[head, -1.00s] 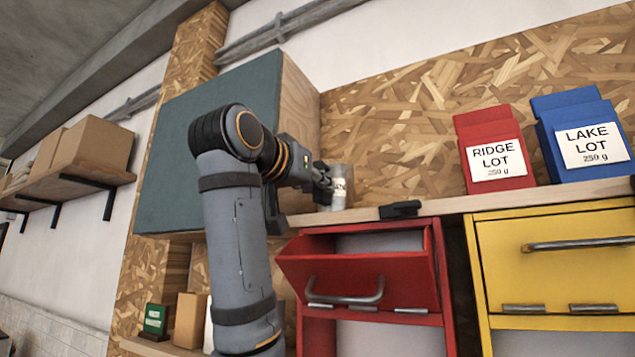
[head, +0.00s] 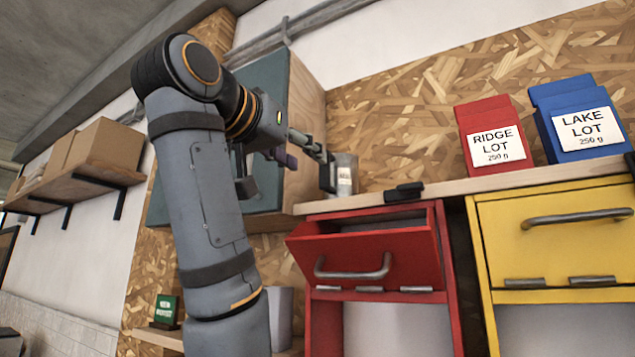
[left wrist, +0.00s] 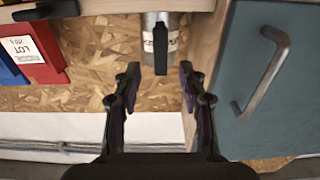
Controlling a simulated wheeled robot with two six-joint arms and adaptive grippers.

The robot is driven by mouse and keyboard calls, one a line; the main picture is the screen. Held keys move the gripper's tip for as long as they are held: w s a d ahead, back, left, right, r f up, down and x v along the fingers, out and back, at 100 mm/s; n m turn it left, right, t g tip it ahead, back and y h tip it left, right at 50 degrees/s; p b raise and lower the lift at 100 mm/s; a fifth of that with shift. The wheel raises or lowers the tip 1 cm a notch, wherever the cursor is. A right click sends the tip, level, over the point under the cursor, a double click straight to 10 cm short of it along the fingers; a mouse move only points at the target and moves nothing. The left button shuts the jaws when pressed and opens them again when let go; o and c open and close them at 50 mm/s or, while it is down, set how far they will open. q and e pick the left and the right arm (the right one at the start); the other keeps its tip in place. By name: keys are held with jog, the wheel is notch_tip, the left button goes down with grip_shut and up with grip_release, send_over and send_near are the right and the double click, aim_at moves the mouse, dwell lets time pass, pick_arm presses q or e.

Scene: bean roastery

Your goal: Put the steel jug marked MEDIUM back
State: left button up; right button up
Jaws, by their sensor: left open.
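The steel jug (head: 346,174) stands upright on the wooden shelf (head: 450,186) near its left end, beside the teal cabinet. It has a pale label, too small to read fully. In the left wrist view the jug (left wrist: 151,22) shows with its black handle (left wrist: 160,50) towards me. My left gripper (head: 322,166) is open and just left of the jug. In the left wrist view the fingers of the left gripper (left wrist: 159,82) are spread, with nothing between their tips and the handle just beyond them. My right gripper is out of view.
The teal cabinet (left wrist: 250,70) is close beside the jug. Below, a red bin (head: 375,250) is tilted open and a yellow bin (head: 560,240) is shut.

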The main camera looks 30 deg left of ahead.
pick_arm(q)
jog(key=s+b, duration=0.1)
jog(key=s, duration=0.3)
jog(key=shift+s+d+b, duration=0.1)
jog(key=shift+b, duration=0.3)
